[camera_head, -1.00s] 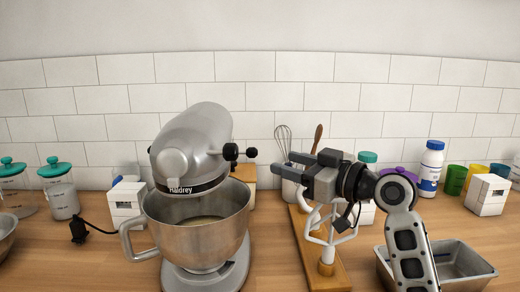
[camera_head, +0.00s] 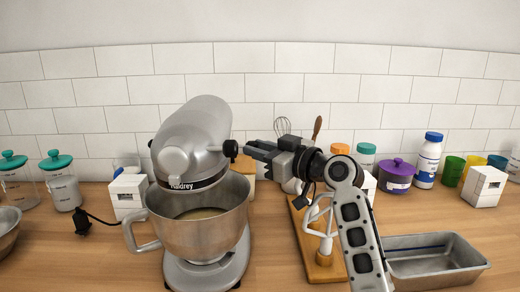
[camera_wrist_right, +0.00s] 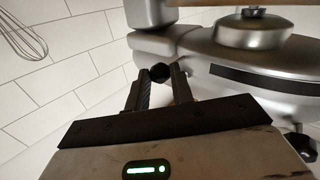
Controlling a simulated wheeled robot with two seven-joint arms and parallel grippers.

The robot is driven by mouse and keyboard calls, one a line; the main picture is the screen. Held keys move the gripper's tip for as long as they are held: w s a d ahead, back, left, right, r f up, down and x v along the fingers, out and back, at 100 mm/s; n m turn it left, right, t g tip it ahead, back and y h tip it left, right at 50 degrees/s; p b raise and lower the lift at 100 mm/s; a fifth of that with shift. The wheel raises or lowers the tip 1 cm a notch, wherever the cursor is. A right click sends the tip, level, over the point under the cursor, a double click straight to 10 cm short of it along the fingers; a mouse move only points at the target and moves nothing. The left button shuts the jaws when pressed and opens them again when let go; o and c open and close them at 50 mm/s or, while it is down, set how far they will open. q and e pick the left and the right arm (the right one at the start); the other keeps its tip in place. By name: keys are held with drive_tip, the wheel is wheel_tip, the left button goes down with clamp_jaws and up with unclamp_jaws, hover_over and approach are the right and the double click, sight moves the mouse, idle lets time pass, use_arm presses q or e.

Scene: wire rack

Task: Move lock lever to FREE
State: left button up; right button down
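A black knob (camera_head: 231,148) sits on the right side of the head. My right gripper (camera_head: 250,148) reaches it from the right. In the right wrist view a black knob (camera_wrist_right: 160,72) lies between the tips of my right gripper (camera_wrist_right: 160,76). The fingers look apart; I cannot tell whether they touch the knob. Another dark knob (camera_wrist_right: 301,146) shows at lower right there. No FREE marking is readable. My left gripper is out of view.
A whisk (camera_head: 282,125) is behind my right gripper. Jars, white boxes and cups line the wall.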

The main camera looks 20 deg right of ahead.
use_arm(q)
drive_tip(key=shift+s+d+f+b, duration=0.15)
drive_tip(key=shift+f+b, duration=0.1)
drive_tip(key=shift+b, duration=0.55)
use_arm(e)
drive_tip(key=shift+w+d+r, duration=0.1)
drive_tip(key=shift+w+d, duration=0.15)
drive_tip(key=shift+w, duration=0.35)
drive_tip(key=shift+w+d, duration=0.2)
drive_tip(key=shift+w, duration=0.35)
drive_tip(key=c, duration=1.2)
unclamp_jaws()
drive_tip(key=shift+w, duration=0.15)
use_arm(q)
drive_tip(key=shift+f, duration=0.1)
